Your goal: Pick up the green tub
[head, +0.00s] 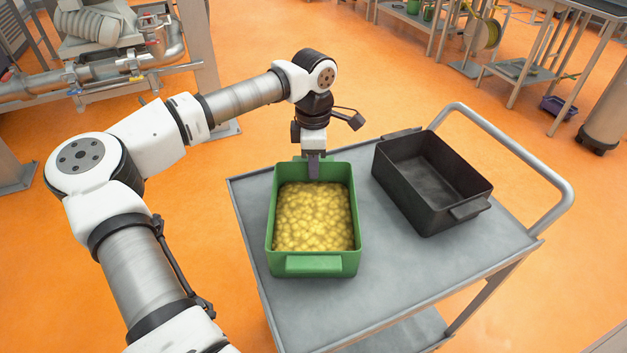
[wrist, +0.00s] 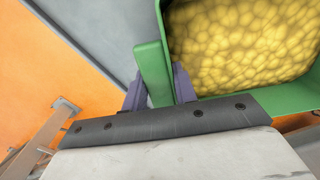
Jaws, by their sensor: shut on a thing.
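The green tub (head: 312,265) stands on the grey cart top, toward its left side, filled with yellow rounded pieces (head: 313,216). In the wrist view the green tub (wrist: 217,107) is at the upper right. My gripper (head: 314,168) reaches down from above at the tub's far end. In the wrist view my gripper (wrist: 158,85) has its two purple fingers on either side of the tub's green handle (wrist: 154,75), shut on it. The tub looks level. I cannot tell any gap between it and the cart.
A dark, empty tub (head: 431,182) stands on the cart (head: 400,258) to the right of the green one. The cart has a metal push handle (head: 525,150) at its right. Bare cart top lies in front of both tubs. Pipework (head: 100,70) stands at the back left.

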